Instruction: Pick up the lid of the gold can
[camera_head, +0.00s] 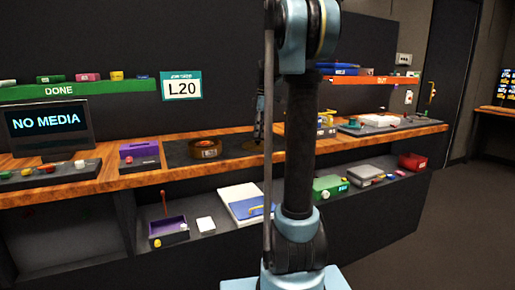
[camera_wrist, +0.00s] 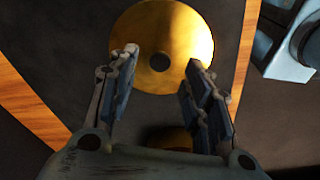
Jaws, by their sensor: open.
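A flat gold disc (camera_wrist: 175,25) that looks like the lid, with a dark round spot at its middle, lies on the dark mat in the wrist view. In the head view a tan disc (camera_head: 250,147) lies on the mat, right of a round brown-gold can (camera_head: 205,149). My gripper (camera_wrist: 162,60) is open and empty, with its fingertips over the near part of the disc, one on each side of the dark spot. I cannot tell the height of the gap. In the head view my gripper (camera_head: 259,134) is small and partly hidden by my arm.
The dark mat (camera_head: 180,153) lies on a wooden bench. A purple box (camera_head: 139,151) stands left of it. A screen reading NO MEDIA (camera_head: 46,124) stands further left. A lower shelf holds a blue folder (camera_head: 250,207) and a green box (camera_head: 330,188).

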